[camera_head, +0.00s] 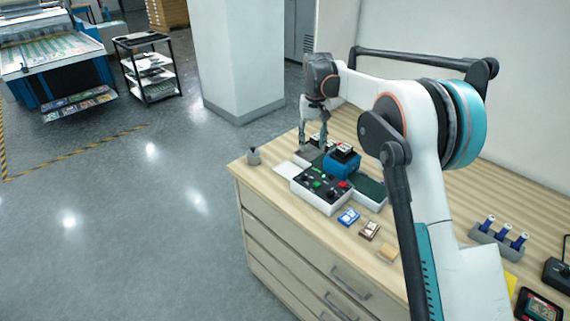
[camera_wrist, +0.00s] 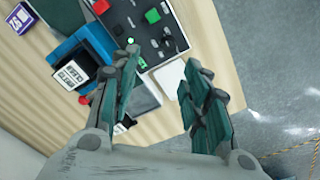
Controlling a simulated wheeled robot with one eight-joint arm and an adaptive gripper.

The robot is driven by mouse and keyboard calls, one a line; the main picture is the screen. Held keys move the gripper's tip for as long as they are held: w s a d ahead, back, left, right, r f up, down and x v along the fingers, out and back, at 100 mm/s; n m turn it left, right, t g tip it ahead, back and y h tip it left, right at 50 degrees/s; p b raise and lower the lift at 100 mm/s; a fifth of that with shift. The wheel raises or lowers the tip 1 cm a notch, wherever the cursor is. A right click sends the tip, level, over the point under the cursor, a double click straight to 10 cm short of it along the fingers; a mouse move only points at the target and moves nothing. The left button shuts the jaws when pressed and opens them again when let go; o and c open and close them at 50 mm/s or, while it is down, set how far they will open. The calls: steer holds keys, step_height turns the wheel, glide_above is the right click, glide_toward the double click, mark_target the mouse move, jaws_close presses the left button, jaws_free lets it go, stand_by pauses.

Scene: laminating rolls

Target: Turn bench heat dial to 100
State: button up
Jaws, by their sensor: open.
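The bench control box (camera_head: 320,192) is white with a black top and stands near the bench's front edge. It carries red and green buttons, a lit green lamp and small dark knobs. In the wrist view the black panel (camera_wrist: 140,22) lies beyond my fingertips, with dark knobs (camera_wrist: 167,41) at its near end. Which knob is the heat dial, and its reading, are too small to tell. My gripper (camera_head: 313,138) is open and empty, pointing down behind the box's far-left end. In the wrist view my gripper (camera_wrist: 165,78) shows its two teal fingers spread apart, touching no knob that I can see.
A blue device (camera_head: 343,166) with a label block on top stands right behind the box. Small cards (camera_head: 348,217) lie in front. A rack of blue-and-white tubes (camera_head: 497,236) stands at the right.

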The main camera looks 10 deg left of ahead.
mark_target(304, 173)
steer(key=f, duration=0.4)
steer(key=a+f+b, duration=0.1)
steer(key=f, duration=0.4)
steer(key=a+f+b, duration=0.1)
steer(key=f, duration=0.3)
steer(key=shift+w+f, duration=0.1)
steer(key=shift+f, duration=0.25)
jaws_close()
